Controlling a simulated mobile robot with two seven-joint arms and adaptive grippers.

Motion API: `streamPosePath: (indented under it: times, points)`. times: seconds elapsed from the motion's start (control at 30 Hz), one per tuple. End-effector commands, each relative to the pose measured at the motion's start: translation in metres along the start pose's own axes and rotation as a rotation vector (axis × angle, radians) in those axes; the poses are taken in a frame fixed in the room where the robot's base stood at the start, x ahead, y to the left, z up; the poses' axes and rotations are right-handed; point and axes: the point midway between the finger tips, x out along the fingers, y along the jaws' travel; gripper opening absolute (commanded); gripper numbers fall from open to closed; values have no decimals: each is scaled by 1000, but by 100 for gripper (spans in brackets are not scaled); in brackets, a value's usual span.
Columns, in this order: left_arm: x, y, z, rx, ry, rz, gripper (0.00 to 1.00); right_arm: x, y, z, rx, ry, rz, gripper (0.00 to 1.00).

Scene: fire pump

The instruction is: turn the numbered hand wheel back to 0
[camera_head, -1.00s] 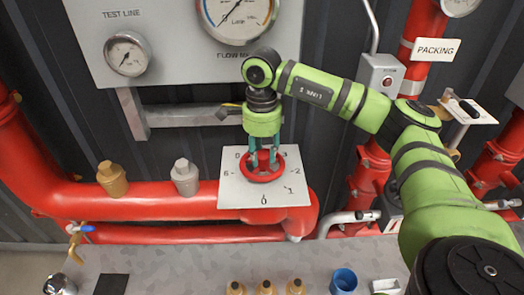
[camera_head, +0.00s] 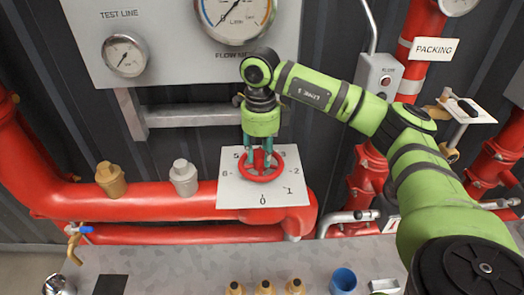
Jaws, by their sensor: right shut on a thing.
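The red hand wheel (camera_head: 262,178) sits on a white square plate (camera_head: 230,195) with numbers around it, among them 0 at the near edge, 1 and 2 to the right, and 6 to the left. My right gripper (camera_head: 259,157) points down from above and is shut on the wheel, with its green fingers at the wheel's far part. The gripper covers some of the far numbers. I cannot make out a pointer mark on the wheel. My left gripper is not in view.
A red pipe (camera_head: 140,200) with brass and grey fittings runs left of the plate. A grey gauge panel (camera_head: 165,60) stands behind. A grey bench in front holds several brass pieces and a blue cup (camera_head: 343,280). A PACKING sign (camera_head: 433,49) hangs at right.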

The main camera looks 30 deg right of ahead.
Motion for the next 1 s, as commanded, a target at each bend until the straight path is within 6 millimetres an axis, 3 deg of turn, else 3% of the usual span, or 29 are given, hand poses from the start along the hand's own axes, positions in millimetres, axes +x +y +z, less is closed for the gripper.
streamPosePath:
  times: [0.17, 0.6, 1.0]
  points:
    - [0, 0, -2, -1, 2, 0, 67, 0, 4, 3, 23, -8, 9, 0]
    - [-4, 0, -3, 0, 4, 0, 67, 0, 4, 3, 624, -5, 12, 0]
    - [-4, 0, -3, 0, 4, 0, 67, 0, 4, 3, 696, -5, 12, 0]
